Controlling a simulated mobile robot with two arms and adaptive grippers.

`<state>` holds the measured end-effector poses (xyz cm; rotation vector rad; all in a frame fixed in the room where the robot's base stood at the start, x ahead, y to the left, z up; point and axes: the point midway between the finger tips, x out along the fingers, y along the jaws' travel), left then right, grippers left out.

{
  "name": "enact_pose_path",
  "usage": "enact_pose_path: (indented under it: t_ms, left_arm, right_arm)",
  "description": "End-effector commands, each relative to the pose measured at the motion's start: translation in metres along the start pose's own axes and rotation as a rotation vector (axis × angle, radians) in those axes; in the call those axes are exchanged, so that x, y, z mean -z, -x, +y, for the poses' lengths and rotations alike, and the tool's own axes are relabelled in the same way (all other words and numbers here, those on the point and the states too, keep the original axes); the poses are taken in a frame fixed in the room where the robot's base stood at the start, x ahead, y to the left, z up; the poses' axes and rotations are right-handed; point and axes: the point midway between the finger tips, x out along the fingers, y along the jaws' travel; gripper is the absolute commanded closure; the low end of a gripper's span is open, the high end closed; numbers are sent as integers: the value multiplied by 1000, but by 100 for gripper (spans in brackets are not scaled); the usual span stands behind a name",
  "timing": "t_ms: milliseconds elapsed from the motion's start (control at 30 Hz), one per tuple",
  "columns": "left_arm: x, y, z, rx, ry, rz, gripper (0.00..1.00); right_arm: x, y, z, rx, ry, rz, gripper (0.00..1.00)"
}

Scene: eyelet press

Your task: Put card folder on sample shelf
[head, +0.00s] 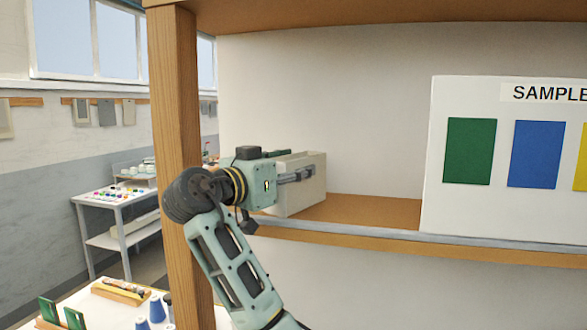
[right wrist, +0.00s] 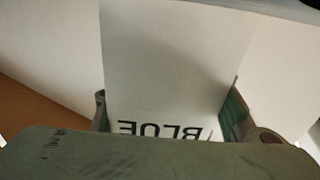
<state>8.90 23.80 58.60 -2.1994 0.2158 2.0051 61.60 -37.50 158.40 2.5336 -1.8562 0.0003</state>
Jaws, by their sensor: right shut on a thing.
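The card folder (head: 308,180) is a cream, box-like piece at the left end of the sample shelf (head: 370,212). My right gripper (head: 297,175) is shut on it, with one finger across its near face. In the right wrist view the folder (right wrist: 170,60) is a pale panel between the two fingers, with the word BLUE upside down near the gripper. The folder's base is at shelf-board level; I cannot tell whether it rests there. The gripper and wrist hide its left part. My left gripper is not in view.
A wooden post (head: 177,150) stands just left of my wrist. A metal strip (head: 400,236) runs along the shelf's front edge. A white sample board (head: 470,210) with coloured swatches stands on the right. Bare shelf lies between folder and board. A workbench (head: 75,300) is at lower left.

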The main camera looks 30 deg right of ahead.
Motion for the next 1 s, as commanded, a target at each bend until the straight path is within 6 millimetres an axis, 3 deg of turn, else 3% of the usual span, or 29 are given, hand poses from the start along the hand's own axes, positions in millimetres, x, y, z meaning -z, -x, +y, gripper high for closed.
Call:
enact_pose_path:
  t_ms: [67,100,300,700,867,1000]
  left_arm:
    - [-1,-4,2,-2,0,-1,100]
    - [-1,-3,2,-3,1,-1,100]
    - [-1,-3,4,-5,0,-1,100]
    - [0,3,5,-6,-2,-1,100]
    - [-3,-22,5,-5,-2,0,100]
    - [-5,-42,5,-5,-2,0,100]
  right_arm:
    - [-4,0,0,0,0,0,82]
    - [-3,0,0,0,0,0,55]
    - [-2,0,0,0,1,-1,37]
    - [3,0,0,-1,0,0,36]
    - [-6,26,-1,5,-3,-1,36]
    - [-6,58,-1,5,-3,0,36]
